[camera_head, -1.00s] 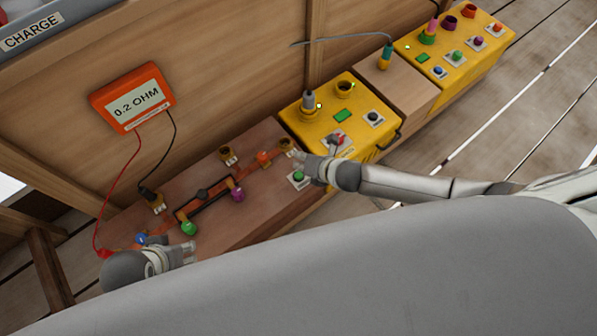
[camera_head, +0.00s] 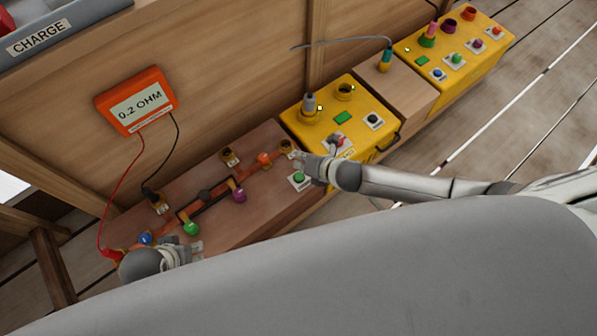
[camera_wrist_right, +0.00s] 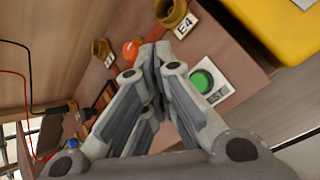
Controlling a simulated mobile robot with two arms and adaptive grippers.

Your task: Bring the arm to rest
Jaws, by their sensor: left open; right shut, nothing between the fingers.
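My right gripper (camera_head: 305,163) is at the end of the arm that comes in from the right. It is shut and empty, over the right part of the wooden board near a green button (camera_head: 299,179). In the right wrist view its fingers (camera_wrist_right: 157,62) meet close to the green button (camera_wrist_right: 203,82) and the E4 socket (camera_wrist_right: 172,12). I cannot tell whether it touches anything. My left gripper (camera_head: 196,250) is at the lower left, by the board's front edge near a green knob (camera_head: 190,228). It is open, and its wrist is partly cut off by my grey body.
An orange meter (camera_head: 135,99) reading 0.2 OHM hangs on the wooden wall, with red and black leads running down to the board (camera_head: 245,213). A yellow box (camera_head: 357,143) stands to the right, and another yellow box (camera_head: 470,62) is beyond. The plank floor (camera_head: 540,100) at right is clear.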

